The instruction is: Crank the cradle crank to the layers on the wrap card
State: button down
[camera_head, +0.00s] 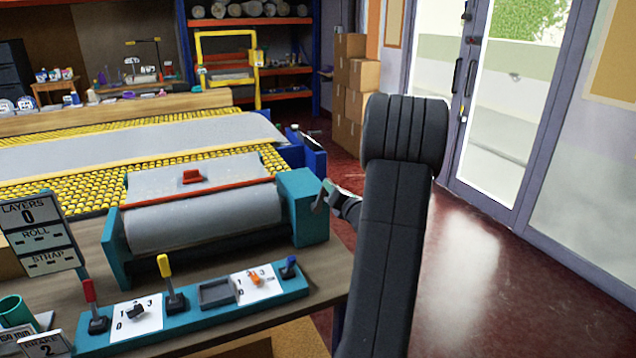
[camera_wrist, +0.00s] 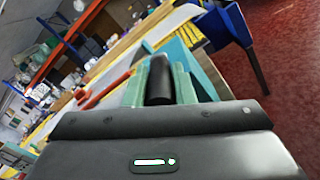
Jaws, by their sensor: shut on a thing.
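The teal cradle (camera_head: 310,222) stands on the bench with a grey roll (camera_head: 205,217) lying in it. Its crank (camera_head: 322,194) is on the right end. In the wrist view, the two pale green fingers of my gripper (camera_wrist: 160,88) are shut on the black crank handle (camera_wrist: 160,75), one on each side. In the head view my arm hides most of the gripper and the handle. A board (camera_head: 42,236) at the left reads "LAYERS 0", with dashes beside or under "ROLL" and "STRAP". I cannot tell which card is the wrap card.
A teal control panel (camera_head: 205,318) with red, yellow and blue levers sits in front of the cradle. Small cards (camera_head: 45,346), one reading "2", stand at the lower left. A yellow roller bed (camera_head: 90,195) lies behind. Cartons (camera_head: 362,85) stand farther back. The red floor (camera_head: 470,280) at right is clear.

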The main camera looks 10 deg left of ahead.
jog(key=w+d+f+m+p, duration=0.3)
jog(key=f+m, duration=0.5)
jog(key=m, duration=0.3)
jog(key=shift+d, duration=0.9)
jog(key=c, duration=1.2)
grip_release()
jog(key=shift+c, duration=0.2)
jog(key=b+v, duration=0.2)
jog(key=v, duration=1.1)
jog(key=shift+s+d, duration=0.2)
jog(key=shift+s, duration=0.1)
